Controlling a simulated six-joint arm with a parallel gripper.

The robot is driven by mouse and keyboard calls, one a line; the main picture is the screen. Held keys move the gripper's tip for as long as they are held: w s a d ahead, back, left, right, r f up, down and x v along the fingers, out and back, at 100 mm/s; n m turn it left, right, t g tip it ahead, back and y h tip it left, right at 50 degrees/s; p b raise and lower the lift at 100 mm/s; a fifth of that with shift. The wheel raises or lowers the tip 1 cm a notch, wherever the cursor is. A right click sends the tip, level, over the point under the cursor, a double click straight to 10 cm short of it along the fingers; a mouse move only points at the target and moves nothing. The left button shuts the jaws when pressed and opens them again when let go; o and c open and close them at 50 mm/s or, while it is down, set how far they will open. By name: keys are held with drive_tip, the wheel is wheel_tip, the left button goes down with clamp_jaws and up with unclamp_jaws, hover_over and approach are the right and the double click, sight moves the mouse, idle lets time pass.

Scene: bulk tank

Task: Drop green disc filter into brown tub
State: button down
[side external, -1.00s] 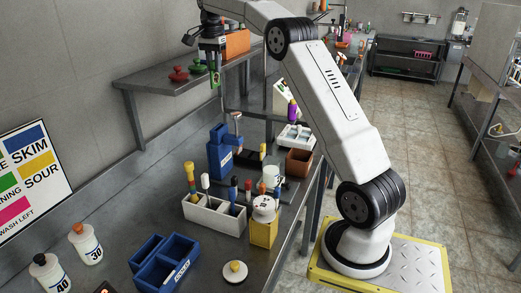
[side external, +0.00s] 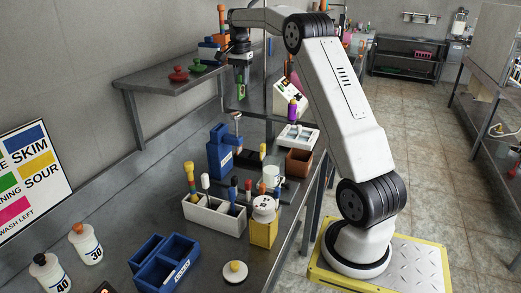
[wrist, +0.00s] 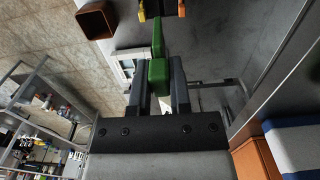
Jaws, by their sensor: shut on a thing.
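My gripper (side external: 240,80) is shut on a green piece, the green disc filter (side external: 242,91), seen edge-on and hanging upright below the fingers. In the wrist view the filter (wrist: 158,40) stands out between the two fingers of my gripper (wrist: 159,86). It is in the air over the back of the bench. The brown tub (side external: 299,162) sits on the bench near its right edge, below and to the right of my gripper. The tub also shows at the top left of the wrist view (wrist: 84,24), apart from the filter. Its mouth is open.
A white tray (side external: 297,137) stands just behind the tub, with a purple-and-orange item above it. A blue stand (side external: 219,158) is to the left. A wall shelf (side external: 150,80) carries red and green knobbed pieces. An orange box (wrist: 255,160) is close by in the wrist view.

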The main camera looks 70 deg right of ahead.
drive_tip(key=s+d+f, duration=0.4)
drive_tip(key=s+f, duration=0.2)
drive_tip(key=s, duration=0.3)
drive_tip(key=s+d+f, duration=0.4)
drive_tip(key=s+f, duration=0.3)
drive_tip(key=s, duration=0.3)
drive_tip(key=shift+s+d, duration=0.15)
drive_tip(key=shift+d, duration=0.1)
drive_tip(key=shift+f, duration=0.3)
drive_tip(key=shift+f, duration=2.8)
drive_tip(key=shift+c, duration=2.4)
unclamp_jaws()
